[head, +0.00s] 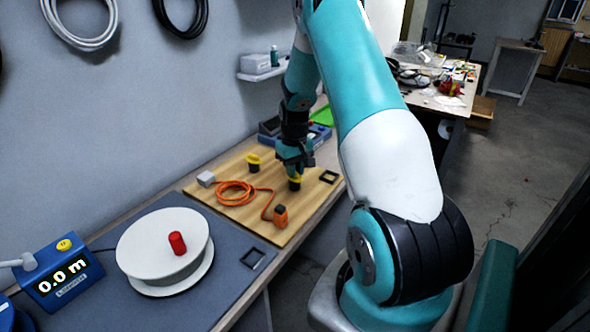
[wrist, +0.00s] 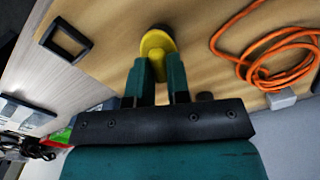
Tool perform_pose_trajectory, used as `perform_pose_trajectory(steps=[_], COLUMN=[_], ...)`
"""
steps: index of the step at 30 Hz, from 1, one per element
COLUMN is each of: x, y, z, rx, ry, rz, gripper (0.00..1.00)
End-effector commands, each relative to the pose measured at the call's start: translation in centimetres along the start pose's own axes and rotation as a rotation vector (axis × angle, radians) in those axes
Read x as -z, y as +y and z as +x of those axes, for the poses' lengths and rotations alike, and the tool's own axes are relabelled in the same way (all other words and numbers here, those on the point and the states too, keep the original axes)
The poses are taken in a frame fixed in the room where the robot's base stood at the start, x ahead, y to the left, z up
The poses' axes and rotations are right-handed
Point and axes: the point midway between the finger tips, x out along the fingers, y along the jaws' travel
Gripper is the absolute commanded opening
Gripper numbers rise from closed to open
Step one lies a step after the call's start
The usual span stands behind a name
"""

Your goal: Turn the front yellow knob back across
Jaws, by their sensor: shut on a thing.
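The front yellow knob (head: 295,179) sits on a black base on the wooden board (head: 228,216), near the board's right part. My gripper (head: 294,171) points down at it from above. In the wrist view the yellow knob (wrist: 157,43) shows as a round top with a raised grip, and the two fingers of my gripper (wrist: 159,68) are shut on that grip from both sides. The fingers hide part of it. A second yellow knob (head: 253,158) on a black base stands farther back, near the wall, apart from my gripper.
A coiled orange cable (head: 237,192) with an orange plug end (head: 280,215) lies left of the front knob. A black square frame (head: 329,177) lies to its right and shows in the wrist view (wrist: 84,41). A white reel (head: 150,240) and blue length meter (head: 62,273) stand at left.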

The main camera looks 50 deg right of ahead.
Motion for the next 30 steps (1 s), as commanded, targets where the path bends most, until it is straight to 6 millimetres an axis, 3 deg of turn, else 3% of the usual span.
perform_pose_trajectory(steps=[30], x=[0.15], y=[0.05], z=[-0.13], rx=[0.001], ry=[0.006], rz=[0.937], gripper=[0.0])
